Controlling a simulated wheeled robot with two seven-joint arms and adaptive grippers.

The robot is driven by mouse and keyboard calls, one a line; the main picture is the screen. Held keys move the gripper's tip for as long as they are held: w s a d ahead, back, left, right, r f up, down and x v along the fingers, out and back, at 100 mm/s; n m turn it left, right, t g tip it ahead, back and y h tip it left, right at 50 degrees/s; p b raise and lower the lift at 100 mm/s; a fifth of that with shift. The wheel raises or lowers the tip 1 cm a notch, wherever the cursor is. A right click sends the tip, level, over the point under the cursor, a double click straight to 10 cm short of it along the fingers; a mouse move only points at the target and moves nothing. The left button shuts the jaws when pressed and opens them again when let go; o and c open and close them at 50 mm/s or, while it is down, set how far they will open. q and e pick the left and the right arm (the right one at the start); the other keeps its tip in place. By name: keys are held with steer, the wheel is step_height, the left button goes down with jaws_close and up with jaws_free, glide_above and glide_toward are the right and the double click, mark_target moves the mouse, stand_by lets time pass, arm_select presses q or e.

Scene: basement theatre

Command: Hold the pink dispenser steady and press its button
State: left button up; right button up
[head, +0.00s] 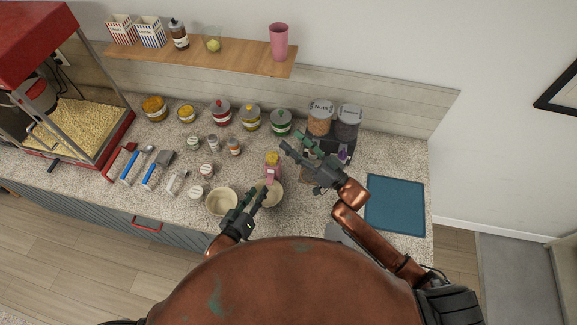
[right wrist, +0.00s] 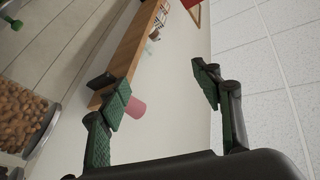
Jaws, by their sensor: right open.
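The pink dispenser (head: 271,173), with yellow showing at its top, stands on the speckled counter near the middle of the head view. Its button is too small to make out. My left gripper (head: 263,187) is just below it in the picture, beside two pale bowls; its jaw opening is unclear, and I cannot tell whether it touches the dispenser. My right gripper (head: 294,143) is open and empty, to the upper right of the dispenser. In the right wrist view its two green-padded fingers (right wrist: 162,86) are spread with nothing between them; the dispenser is not in that view.
A pale bowl (head: 222,202) stands left of my left gripper. Clear-sided dispensers (head: 320,120) stand behind my right gripper. Several lidded jars (head: 250,118) line the wall. A wooden shelf (head: 220,57) holds a pink cup (head: 279,42). A blue mat (head: 395,206) lies bare at right.

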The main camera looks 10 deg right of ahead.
mark_target(278, 159)
steer(key=f+n+g, duration=0.1)
steer(key=f, duration=0.3)
steer(key=a+f+n+h, duration=0.1)
steer(key=f+n, duration=0.1)
steer(key=f, duration=0.3)
steer(key=a+f+n+g, duration=0.1)
steer(key=f+n, duration=0.1)
steer(key=f, duration=0.3)
steer(key=shift+g+h, duration=0.3)
steer(key=shift+w+a+f, duration=0.1)
steer(key=shift+a+f, duration=0.05)
steer(key=shift+a, duration=0.1)
steer(key=x, duration=0.7)
steer(key=shift+w+a+f, duration=0.1)
steer(key=c, duration=1.4)
